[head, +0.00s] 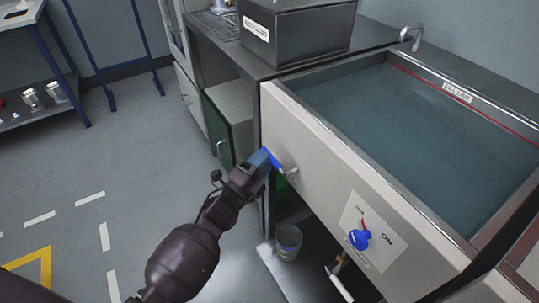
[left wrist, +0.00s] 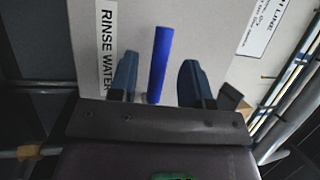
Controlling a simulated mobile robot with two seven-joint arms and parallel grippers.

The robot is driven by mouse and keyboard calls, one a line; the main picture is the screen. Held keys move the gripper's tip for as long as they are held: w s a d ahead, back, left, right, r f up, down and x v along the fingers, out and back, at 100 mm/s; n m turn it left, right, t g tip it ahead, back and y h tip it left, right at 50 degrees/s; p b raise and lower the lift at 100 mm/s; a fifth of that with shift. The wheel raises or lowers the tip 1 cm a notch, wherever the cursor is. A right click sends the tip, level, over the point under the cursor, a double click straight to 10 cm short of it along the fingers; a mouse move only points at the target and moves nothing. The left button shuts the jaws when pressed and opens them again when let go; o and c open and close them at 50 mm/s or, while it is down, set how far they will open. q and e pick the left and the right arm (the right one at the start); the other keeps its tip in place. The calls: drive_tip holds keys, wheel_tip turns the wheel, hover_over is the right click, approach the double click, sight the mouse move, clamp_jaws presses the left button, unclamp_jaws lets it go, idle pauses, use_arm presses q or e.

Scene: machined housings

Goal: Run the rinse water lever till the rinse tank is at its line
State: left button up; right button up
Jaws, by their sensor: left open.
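The rinse tank (head: 330,145) is a pale-fronted sink full of bluish water (head: 410,130). A red line with a "FILL LINE" label (head: 458,92) runs along its far inner wall; the water surface looks a little below it. My left gripper (head: 268,160) is at the tank's front panel. In the left wrist view, the blue lever (left wrist: 160,62) stands between my open fingers (left wrist: 156,82), with a gap on each side. A "RINSE WATER" label (left wrist: 106,50) is beside it. The lever is partly hidden by the gripper in the head view. My right gripper is not in view.
A blue knob (head: 357,238) on an ON/OFF plate is lower right on the panel. A spout (head: 411,37) stands behind the tank. A dark box (head: 297,32) sits on the counter. A bucket (head: 288,242) is below.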

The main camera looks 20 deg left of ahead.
use_arm(q)
drive_tip(key=shift+x, duration=1.65)
drive_tip(key=shift+c, duration=0.2)
clamp_jaws()
